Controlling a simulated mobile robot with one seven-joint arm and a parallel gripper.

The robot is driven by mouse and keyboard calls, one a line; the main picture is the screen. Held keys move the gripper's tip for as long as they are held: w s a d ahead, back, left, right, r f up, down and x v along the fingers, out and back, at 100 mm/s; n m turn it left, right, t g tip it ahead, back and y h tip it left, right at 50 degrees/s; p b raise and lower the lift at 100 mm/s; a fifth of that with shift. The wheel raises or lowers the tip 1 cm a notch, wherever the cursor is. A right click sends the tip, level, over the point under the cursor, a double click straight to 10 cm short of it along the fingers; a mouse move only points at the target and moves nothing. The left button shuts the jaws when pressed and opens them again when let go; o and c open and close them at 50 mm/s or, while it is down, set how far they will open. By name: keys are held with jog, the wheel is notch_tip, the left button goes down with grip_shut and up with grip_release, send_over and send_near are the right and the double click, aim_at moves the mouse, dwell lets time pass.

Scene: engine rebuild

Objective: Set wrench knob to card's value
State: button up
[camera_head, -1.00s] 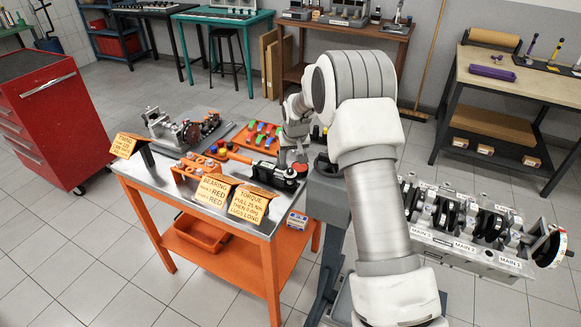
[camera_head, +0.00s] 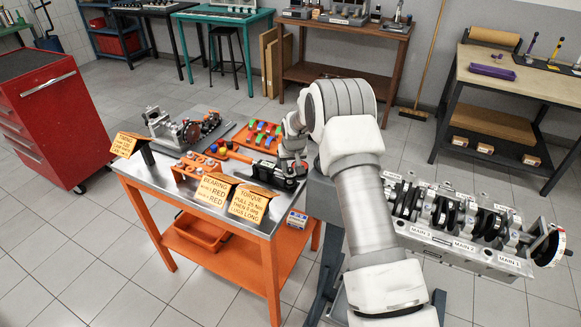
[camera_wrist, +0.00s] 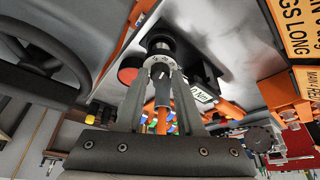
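The torque wrench (camera_head: 264,168) lies near the right edge of the steel-topped bench in the head view, with a dark body. In the wrist view its knob, a grey ring with dark dots (camera_wrist: 161,68), sits at my fingertips, with a black round part beyond it. My gripper (camera_wrist: 162,78) has one finger on each side of the knob; whether the fingers press on it I cannot tell. A white plate with partly hidden letters (camera_wrist: 203,95) is beside it. The yellow torque card (camera_head: 250,203) stands at the front edge and appears to read "PULL 25 Nm"; its smaller lines are hard to read.
A bearing card (camera_head: 209,189) and an orange holder (camera_head: 187,170) stand left of the torque card. A tray of coloured parts (camera_head: 258,136) lies behind the wrench. The engine block (camera_head: 455,215) is to the right of my arm. A dark wheel-like shape (camera_wrist: 40,65) fills the left of the wrist view.

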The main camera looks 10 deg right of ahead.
grip_shut()
jog(key=shift+a+f+m+b, duration=0.1)
jog(key=shift+m+b, duration=0.2)
jog(key=shift+b, duration=0.15)
jog(key=shift+m+h+b, duration=0.3)
jog(key=shift+b, duration=0.05)
jog(key=shift+w+a+m+h+b, duration=0.15)
jog(key=shift+m+h+b, duration=0.25)
jog(key=shift+m+b, duration=0.65)
jog(key=shift+a+m+g+h+b, duration=0.1)
jog(key=shift+m+g+h+b, duration=0.25)
jog(key=shift+m, duration=0.8)
jog(key=shift+m+g+h+b, duration=0.15)
jog(key=shift+m+h+b, duration=0.4)
jog(key=shift+m, duration=0.55)
